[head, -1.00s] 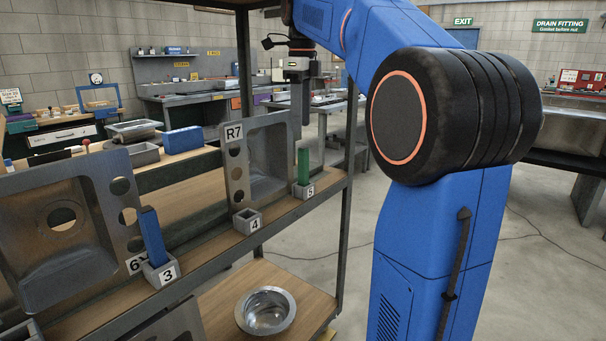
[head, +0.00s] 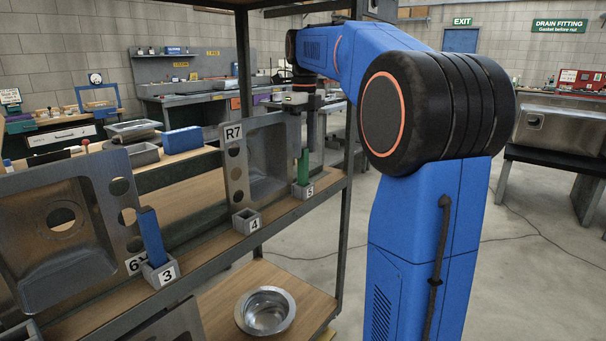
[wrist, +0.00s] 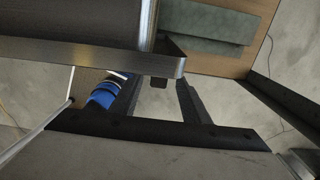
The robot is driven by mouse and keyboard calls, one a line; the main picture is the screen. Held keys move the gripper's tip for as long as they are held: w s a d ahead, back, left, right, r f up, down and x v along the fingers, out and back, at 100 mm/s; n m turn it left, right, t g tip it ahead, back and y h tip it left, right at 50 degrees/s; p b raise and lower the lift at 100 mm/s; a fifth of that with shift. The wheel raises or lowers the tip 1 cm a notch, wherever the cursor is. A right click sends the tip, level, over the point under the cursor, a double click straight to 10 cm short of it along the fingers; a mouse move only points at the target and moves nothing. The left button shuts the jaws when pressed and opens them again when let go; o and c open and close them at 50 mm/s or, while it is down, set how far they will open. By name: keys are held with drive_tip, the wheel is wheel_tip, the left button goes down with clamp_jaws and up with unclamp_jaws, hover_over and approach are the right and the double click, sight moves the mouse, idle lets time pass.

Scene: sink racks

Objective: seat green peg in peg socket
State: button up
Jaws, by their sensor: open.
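The green peg (head: 303,168) stands upright in the small grey socket marked 5 (head: 303,191), near the right end of the rack's upper shelf in the head view. The grey socket marked 4 (head: 246,222) to its left looks empty. A blue peg (head: 152,238) leans a little in the socket marked 3 (head: 161,273). My gripper (head: 312,148) is open and points down close by the peg's top. Its fingers are dark and partly overlapped there, and I cannot tell whether they touch the peg. I cannot make out the peg in the wrist view.
A steel sink panel marked R7 (head: 237,180) stands left of my gripper, and the rack's dark right post (head: 346,200) is close on the right. Another sink panel (head: 60,250) is at left. A steel bowl (head: 265,311) sits on the lower shelf.

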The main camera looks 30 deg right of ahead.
sight(303, 167)
drive_tip(key=shift+w+a+f, duration=0.1)
drive_tip(key=shift+a+f, duration=0.05)
drive_tip(key=shift+f, duration=3.3)
clamp_jaws()
